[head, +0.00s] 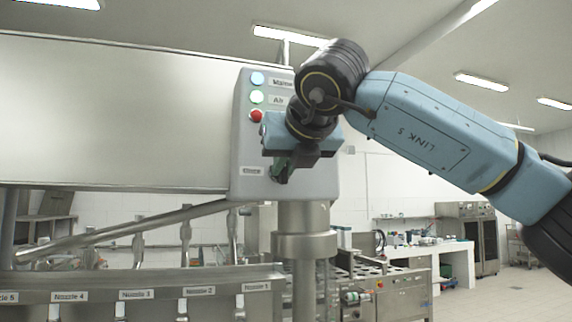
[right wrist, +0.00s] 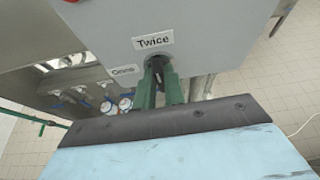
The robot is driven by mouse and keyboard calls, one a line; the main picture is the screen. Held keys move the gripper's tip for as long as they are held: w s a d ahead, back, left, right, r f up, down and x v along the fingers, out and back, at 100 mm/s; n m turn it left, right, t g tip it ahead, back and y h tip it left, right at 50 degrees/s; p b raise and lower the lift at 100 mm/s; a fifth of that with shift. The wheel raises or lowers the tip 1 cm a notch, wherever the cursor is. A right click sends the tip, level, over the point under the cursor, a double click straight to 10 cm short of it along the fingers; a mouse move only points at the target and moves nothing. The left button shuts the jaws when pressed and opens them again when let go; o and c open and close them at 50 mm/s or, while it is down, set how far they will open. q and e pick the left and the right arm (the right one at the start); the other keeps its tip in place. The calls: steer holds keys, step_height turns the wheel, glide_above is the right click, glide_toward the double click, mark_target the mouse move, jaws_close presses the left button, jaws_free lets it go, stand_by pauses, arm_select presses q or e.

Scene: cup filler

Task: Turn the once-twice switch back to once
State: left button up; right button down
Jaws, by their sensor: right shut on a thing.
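The grey control box (head: 318,184) stands on a steel post in the middle of the head view. The once-twice switch (right wrist: 157,66) is a small black knob on its face, partly hidden by my fingers. In the right wrist view the "Twice" label (right wrist: 153,41) is just above the switch and the "Once" label (right wrist: 123,71) is to its left. My right gripper (head: 281,172) has green fingers, shut on the switch; they also show in the right wrist view (right wrist: 161,84). Which label the knob points to is not clear. My left gripper is not in view.
Blue, green and red buttons, the red one (head: 256,116) lowest, sit on the box above the switch, close to my right wrist. A row of nozzles (head: 137,296) runs along the lower left. A large pale panel (head: 110,110) fills the left. Open room lies to the right.

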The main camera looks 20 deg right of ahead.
steer(key=shift+a+f+n+t+h+b, duration=0.2)
steer(key=shift+n+t+h+b, duration=0.65)
steer(key=shift+n, duration=1.3)
steer(key=shift+a+f+n+t+h+b, duration=0.15)
steer(key=shift+n+t+h+b, duration=0.2)
steer(key=shift+n+h+b, duration=1.4)
steer(key=shift+a+f+n+t+h+b, duration=0.2)
steer(key=shift+n+t+h+b, duration=0.45)
steer(key=shift+n, duration=1.95)
steer(key=c, duration=1.5)
jaws_free()
steer(key=b+v, duration=0.3)
steer(key=v, duration=1)
steer(key=shift+s+a+r, duration=0.1)
steer(key=shift+s+r, duration=0.05)
steer(key=shift+s, duration=0.05)
